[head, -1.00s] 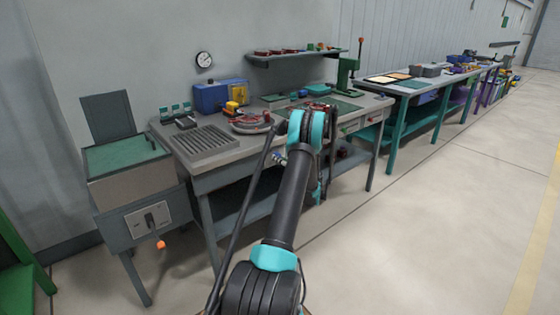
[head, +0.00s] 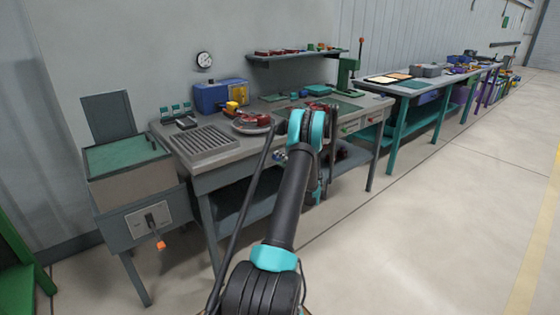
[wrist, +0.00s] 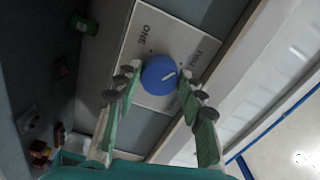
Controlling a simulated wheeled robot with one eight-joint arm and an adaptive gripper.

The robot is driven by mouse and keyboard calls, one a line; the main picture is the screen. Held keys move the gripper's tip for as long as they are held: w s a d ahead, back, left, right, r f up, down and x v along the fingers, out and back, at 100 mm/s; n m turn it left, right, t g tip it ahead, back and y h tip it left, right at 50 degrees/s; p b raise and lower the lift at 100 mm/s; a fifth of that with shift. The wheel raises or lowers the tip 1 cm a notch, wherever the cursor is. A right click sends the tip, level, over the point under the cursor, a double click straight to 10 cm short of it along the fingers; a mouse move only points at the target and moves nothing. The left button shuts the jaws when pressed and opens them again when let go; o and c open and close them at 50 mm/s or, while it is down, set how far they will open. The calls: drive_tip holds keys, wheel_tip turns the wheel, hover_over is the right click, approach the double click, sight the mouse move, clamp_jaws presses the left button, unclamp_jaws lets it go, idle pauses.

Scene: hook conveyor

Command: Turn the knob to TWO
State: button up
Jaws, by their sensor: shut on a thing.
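The round blue knob (wrist: 158,76) sits on a pale panel (wrist: 172,30) in the wrist view. A short white mark on its face slants up to the right. The panel carries the word ONE at its upper left and TWO at its upper right, both turned in the picture. My gripper (wrist: 157,82) is shut on the knob, its green fingers with dark pads on the knob's left and right sides. In the head view my arm runs up to the front of the grey workbench (head: 208,182) and hides the knob and fingers.
A grey cabinet (head: 135,228) with an orange-tipped lever (head: 157,238) stands left of the workbench. The bench top holds a blue box (head: 218,95) and a round tray (head: 248,127). Teal-legged benches run back to the right. The floor on the right is clear.

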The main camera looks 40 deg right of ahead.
drive_tip(key=shift+d+m, duration=0.1)
drive_tip(key=shift+m, duration=1)
drive_tip(key=o, duration=1.2)
drive_tip(key=shift+c, duration=0.2)
drive_tip(key=s, duration=1.2)
drive_tip(key=shift+d, duration=0.4)
